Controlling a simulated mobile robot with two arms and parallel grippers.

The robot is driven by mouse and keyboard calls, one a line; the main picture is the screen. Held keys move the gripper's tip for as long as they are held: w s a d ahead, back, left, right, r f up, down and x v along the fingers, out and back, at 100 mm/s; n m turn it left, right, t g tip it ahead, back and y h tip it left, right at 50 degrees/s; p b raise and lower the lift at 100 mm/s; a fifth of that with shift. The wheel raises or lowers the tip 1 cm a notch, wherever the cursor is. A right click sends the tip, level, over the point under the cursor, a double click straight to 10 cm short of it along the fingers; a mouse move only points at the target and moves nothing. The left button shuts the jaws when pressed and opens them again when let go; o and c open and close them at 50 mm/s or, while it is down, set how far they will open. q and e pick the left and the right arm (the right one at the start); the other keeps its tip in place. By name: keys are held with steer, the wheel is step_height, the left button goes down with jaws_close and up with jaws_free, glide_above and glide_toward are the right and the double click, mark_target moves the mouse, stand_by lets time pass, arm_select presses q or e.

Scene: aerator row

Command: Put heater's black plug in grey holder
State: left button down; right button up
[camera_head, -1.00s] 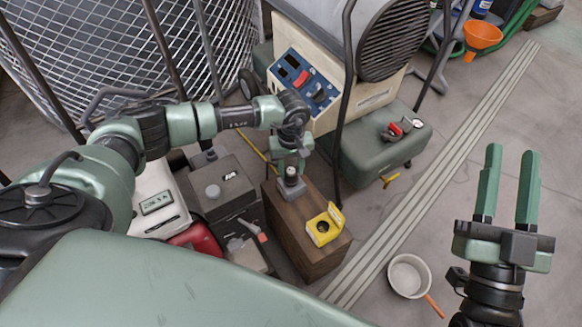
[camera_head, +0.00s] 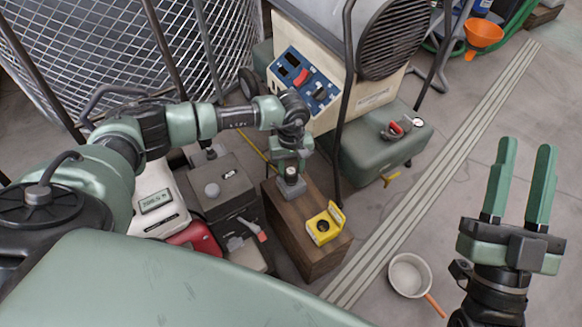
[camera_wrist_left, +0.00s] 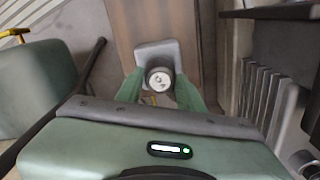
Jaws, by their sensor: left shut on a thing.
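The grey holder (camera_head: 291,191) stands on a wooden block, and its square base shows in the left wrist view (camera_wrist_left: 146,50). My left gripper (camera_head: 291,172) points down at it and is shut on the black plug (camera_head: 291,179). In the left wrist view the plug's round, pale end (camera_wrist_left: 159,79) shows between the fingers, over the holder. The plug meets the holder or sits partly in it; how deep I cannot tell. The heater (camera_head: 330,75) stands behind, with a blue control panel. My right gripper (camera_head: 525,178) is open and empty at the right.
A yellow socket box (camera_head: 322,228) sits on the wooden block (camera_head: 318,262), right of the holder. A green tank (camera_head: 375,155) lies under the heater. Grey boxes (camera_head: 215,185) and a white meter (camera_head: 158,205) stand left. A white pan (camera_head: 407,272) lies on the floor.

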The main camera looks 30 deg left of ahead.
arm_select(q)
steer(key=shift+f, duration=0.1)
arm_select(e)
steer(key=shift+s+r+t, duration=0.3)
steer(key=shift+r, duration=0.05)
arm_select(q)
steer(key=shift+f+b, duration=0.25)
steer(key=shift+b, duration=0.05)
arm_select(e)
steer(key=shift+s+d+r+t+y, duration=0.1)
steer(key=shift+s+r+t+y, duration=0.3)
steer(key=shift+s+r, duration=0.25)
arm_select(q)
steer(key=shift+f, duration=0.15)
steer(key=c, duration=0.8)
jaws_free()
arm_select(e)
steer(key=shift+s+r+t, duration=0.4)
steer(key=shift+s, duration=0.15)
